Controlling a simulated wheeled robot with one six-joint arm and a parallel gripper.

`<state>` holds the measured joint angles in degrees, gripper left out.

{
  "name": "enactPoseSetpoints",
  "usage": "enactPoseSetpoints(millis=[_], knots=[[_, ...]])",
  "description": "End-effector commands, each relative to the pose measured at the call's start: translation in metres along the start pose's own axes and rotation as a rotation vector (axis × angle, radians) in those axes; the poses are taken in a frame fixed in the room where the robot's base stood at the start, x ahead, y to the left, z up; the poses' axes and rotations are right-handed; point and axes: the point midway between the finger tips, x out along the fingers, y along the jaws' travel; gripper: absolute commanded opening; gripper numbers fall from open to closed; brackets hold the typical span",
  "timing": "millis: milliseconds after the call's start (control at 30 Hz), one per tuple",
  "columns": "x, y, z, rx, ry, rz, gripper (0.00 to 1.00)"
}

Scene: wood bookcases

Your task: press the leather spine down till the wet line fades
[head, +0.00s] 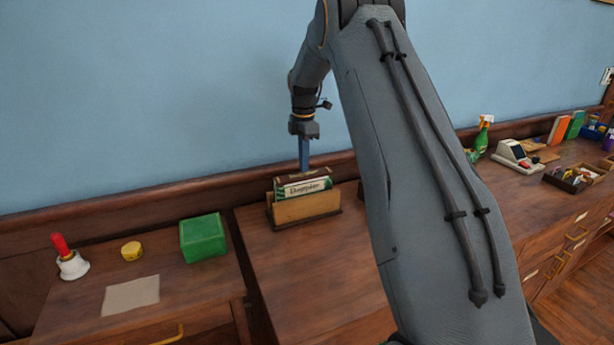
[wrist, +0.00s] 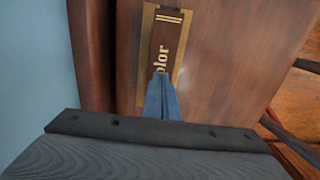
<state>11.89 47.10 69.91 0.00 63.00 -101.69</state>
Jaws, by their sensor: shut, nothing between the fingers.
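A book (head: 303,186) with a pale, green-edged lettered panel stands in a wooden holder (head: 306,207) on the desk, its brown spine uppermost. In the wrist view the leather spine (wrist: 168,38) shows gold bands and the gold letters "olor". My gripper (head: 304,168) points straight down with its blue fingers shut and empty. In the wrist view the fingertips (wrist: 160,80) meet the spine at the lettering and hide the part below it. I cannot tell whether they touch or hover just above. I cannot make out a wet line on the visible leather.
A green box (head: 203,238), a yellow round tin (head: 131,251), a red-handled bell (head: 70,260) and a beige sheet (head: 131,294) lie to the left. A card machine (head: 516,156), a spray bottle (head: 482,134) and a tray (head: 572,178) stand right. The wall is close behind the holder.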

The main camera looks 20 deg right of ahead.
Motion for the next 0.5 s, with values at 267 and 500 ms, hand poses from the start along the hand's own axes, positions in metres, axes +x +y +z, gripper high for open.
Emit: enactPoseSetpoints(millis=[267,500], knots=[[0.0007,0.0,0.0,0.0,0.0,0.0,0.0],[0.0046,0.0001,0.0,0.0,0.0,0.0,0.0]])
